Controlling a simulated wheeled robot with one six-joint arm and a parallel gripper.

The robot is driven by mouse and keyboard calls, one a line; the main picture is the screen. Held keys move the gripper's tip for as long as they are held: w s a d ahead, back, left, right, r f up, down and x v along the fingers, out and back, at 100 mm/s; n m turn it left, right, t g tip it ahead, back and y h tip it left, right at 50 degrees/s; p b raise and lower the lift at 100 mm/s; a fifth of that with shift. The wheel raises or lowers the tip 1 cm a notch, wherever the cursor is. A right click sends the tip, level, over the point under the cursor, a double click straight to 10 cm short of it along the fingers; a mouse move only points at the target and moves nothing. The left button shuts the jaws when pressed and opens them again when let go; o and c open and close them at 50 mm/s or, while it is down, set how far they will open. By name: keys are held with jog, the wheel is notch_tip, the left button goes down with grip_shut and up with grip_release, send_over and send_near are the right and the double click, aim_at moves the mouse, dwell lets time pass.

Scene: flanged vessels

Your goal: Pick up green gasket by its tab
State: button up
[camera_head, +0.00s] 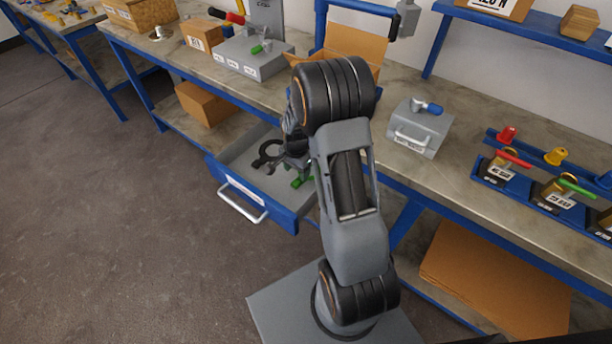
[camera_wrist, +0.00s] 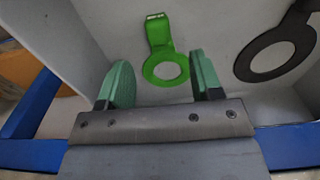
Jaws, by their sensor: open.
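The green gasket (camera_wrist: 166,67) lies flat on the floor of an open drawer. Its ring is nearer my gripper in the wrist view, and its tab (camera_wrist: 156,28) points away towards the top. My gripper (camera_wrist: 158,82) is open, with its two green-padded fingers on either side of the ring's near part in the picture; nothing is between them that I can see held. In the head view my gripper (camera_head: 293,170) is down over the drawer. A bit of green (camera_head: 301,181) shows beside it there, and my arm hides much of that spot.
A black gasket (camera_wrist: 272,52) lies to the right in the wrist view; it also shows in the head view (camera_head: 266,157). The drawer (camera_head: 250,190) has grey walls and a blue front.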

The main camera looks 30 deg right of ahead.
aim_at(297, 180)
jog(key=shift+w+f, duration=0.15)
jog(key=shift+f, duration=2.5)
jog(key=shift+c, duration=0.4)
jog(key=c, duration=0.8)
jog(key=shift+r, duration=0.1)
